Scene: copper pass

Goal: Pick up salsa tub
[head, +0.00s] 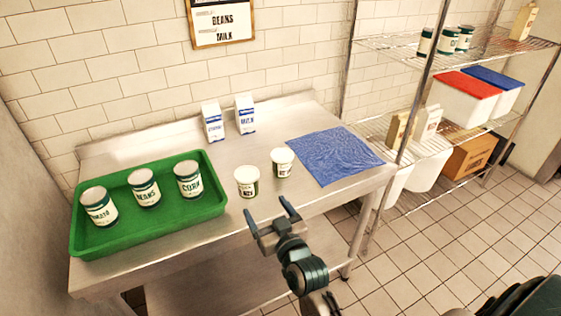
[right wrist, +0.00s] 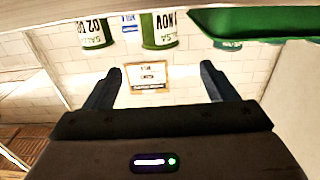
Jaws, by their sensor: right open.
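Two white-lidded salsa tubs with green-and-white labels stand upright on the steel table. The left tub (head: 247,182) is nearer the front edge; the right tub (head: 283,163) stands slightly farther back, beside the blue cloth. In the upside-down right wrist view, the left tub (right wrist: 160,30) shows "NOV" on its label, and the right tub (right wrist: 93,33) shows a label beginning "02". My right gripper (head: 268,211) is open and empty at the table's front edge, just short of both tubs and touching neither. Its fingers (right wrist: 161,68) point toward them. My left gripper is out of view.
A green tray (head: 150,229) with tomato, beans and corn cans fills the table's left. Two milk cartons (head: 213,121) (head: 245,113) stand at the back. A wire shelf rack (head: 390,115) stands beyond the table's right end.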

